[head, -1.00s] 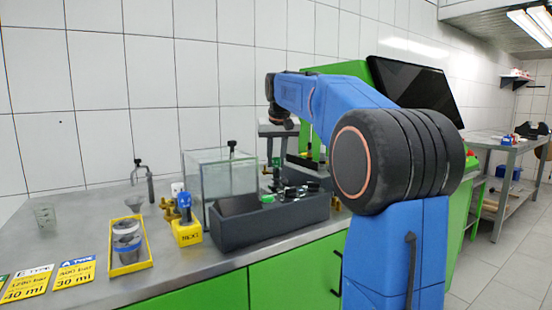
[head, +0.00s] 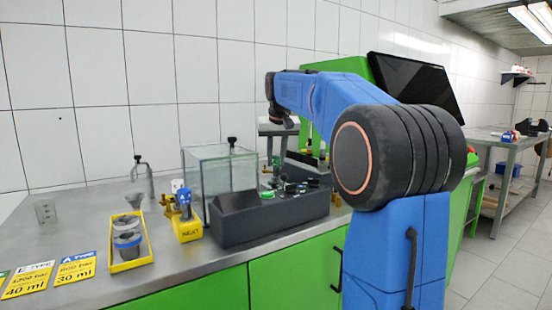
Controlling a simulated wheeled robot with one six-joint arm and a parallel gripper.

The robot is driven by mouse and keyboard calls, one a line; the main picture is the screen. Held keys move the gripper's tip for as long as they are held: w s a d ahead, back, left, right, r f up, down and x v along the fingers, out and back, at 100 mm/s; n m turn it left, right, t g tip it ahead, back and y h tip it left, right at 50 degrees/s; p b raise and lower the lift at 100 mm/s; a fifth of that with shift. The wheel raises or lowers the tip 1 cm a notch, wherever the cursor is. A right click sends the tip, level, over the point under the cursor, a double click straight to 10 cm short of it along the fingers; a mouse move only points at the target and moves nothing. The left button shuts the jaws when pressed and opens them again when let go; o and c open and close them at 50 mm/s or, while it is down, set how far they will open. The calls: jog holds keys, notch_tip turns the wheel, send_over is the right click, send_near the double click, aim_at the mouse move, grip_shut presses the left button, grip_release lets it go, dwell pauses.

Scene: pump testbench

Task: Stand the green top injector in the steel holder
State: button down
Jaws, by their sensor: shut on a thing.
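My blue arm reaches from the right toward the back of the bench, and its dark wrist end (head: 282,114) hangs before a grey fixture (head: 266,128). The gripper's fingers are too small or hidden to make out there, and I cannot see what is between them. Small brass and dark parts show below the fixture, but I cannot tell whether one is the green top injector. A blue-topped injector (head: 185,203) stands upright in a yellow block (head: 187,232) left of the dark console. I cannot clearly pick out the steel holder.
A glass tank (head: 225,165) stands behind the dark console (head: 270,222). A yellow tray (head: 130,265) with grey cups and labelled cards (head: 76,270) lies to the left. Bare steel surrounds the beaker.

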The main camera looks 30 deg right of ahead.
jog(key=shift+f, duration=0.25)
dwell(0.3)
jog(key=c, duration=1.4)
grip_release()
jog(key=shift+r, duration=3.5)
